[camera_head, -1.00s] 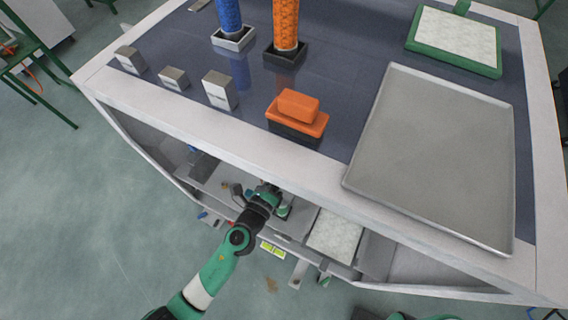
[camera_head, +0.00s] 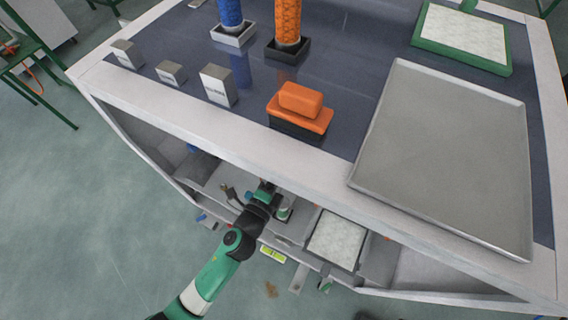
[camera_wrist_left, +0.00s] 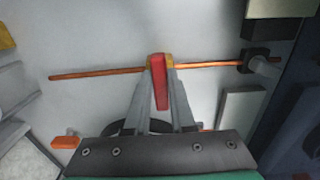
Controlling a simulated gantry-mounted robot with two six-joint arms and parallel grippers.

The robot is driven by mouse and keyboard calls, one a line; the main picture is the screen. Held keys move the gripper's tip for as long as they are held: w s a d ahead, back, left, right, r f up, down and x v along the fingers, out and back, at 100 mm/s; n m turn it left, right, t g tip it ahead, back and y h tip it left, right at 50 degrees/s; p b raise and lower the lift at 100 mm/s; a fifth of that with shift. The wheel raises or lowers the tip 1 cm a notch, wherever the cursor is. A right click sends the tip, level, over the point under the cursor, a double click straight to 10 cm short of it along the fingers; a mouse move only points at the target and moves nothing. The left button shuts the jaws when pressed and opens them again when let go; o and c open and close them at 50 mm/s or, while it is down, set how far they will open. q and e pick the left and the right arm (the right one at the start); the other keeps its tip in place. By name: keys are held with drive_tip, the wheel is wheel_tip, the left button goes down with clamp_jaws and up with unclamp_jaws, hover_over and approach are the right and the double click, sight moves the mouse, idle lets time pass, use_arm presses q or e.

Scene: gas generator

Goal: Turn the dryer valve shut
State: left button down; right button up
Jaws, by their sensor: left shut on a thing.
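My left gripper (camera_wrist_left: 160,68) is in the middle of the left wrist view. Its fingers are closed on a red lever (camera_wrist_left: 160,88), which appears to be the dryer valve's handle. The lever stands across a thin copper pipe (camera_wrist_left: 98,75) running left to right along a pale panel. In the head view the left gripper (camera_head: 266,188) reaches under the bench top's front edge. The lever cannot be made out there. The valve body is largely hidden behind the lever and fingers. My right gripper is not in view.
The bench top's pale front edge (camera_head: 240,150) overhangs the arm. An open cabinet with a white-topped block (camera_head: 337,240) lies below it. On top stand a grey tray (camera_head: 445,150), an orange block (camera_head: 300,105) and blue and orange columns. A dark fitting (camera_wrist_left: 255,60) holds the pipe's right side.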

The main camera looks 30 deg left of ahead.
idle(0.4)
use_arm(q)
drive_tip(key=c, duration=0.8)
unclamp_jaws()
drive_tip(key=shift+o, duration=0.2)
drive_tip(key=s+b, duration=0.1)
drive_tip(key=s, duration=1)
drive_tip(key=shift+s, duration=0.35)
